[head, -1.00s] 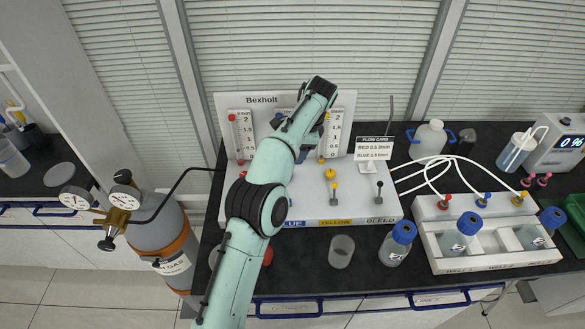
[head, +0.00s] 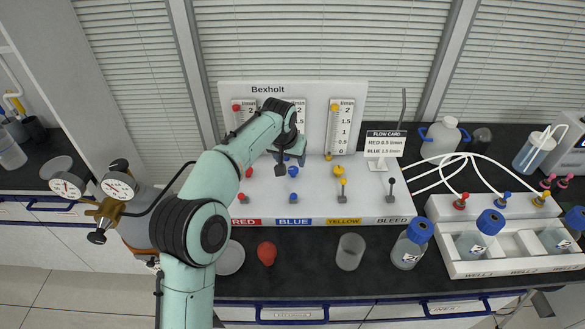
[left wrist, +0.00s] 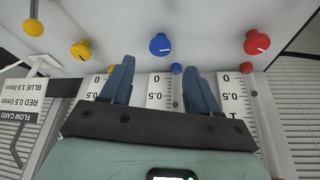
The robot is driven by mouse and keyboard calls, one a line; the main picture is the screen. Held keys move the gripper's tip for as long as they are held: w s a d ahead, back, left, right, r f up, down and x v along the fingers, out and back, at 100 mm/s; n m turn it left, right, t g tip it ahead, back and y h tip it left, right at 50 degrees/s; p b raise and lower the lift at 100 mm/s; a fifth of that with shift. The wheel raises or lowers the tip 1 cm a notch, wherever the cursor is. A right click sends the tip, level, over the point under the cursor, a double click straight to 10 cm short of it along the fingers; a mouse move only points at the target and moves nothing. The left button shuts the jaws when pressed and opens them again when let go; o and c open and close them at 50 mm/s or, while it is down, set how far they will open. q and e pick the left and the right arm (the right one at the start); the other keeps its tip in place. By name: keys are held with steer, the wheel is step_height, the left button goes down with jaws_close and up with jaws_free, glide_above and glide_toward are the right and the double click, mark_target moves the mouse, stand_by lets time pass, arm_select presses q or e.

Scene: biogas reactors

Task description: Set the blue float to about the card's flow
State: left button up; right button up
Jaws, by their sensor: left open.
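The Bexholt panel (head: 268,89) has red, blue and yellow scales. The blue knob (head: 293,171) stands at the middle of its base; it also shows in the left wrist view (left wrist: 160,45). A small blue ball (left wrist: 176,68) sits by the zero end of the middle scale; I cannot tell whether it is the float. The flow card (head: 385,144) reads RED 0.5 and BLUE 1.5 l/min. My left gripper (head: 287,160) is open and empty, just above and behind the blue knob, apart from it. In the wrist view its fingers (left wrist: 160,70) flank the middle scale. My arm hides part of that scale.
The red knob (left wrist: 257,42) and yellow knob (head: 339,171) flank the blue one. Small levers, including the blue lever (head: 293,198) and bleed lever (head: 390,188), stand in front. A red object (head: 267,253), beaker (head: 350,252) and blue-capped bottle (head: 410,245) stand on the front bench.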

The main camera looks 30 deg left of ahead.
mark_target(293, 169)
arm_select(q)
steer(key=x, duration=0.6)
steer(key=shift+w+f, duration=0.2)
steer(key=c, duration=1)
steer(key=shift+c, duration=0.2)
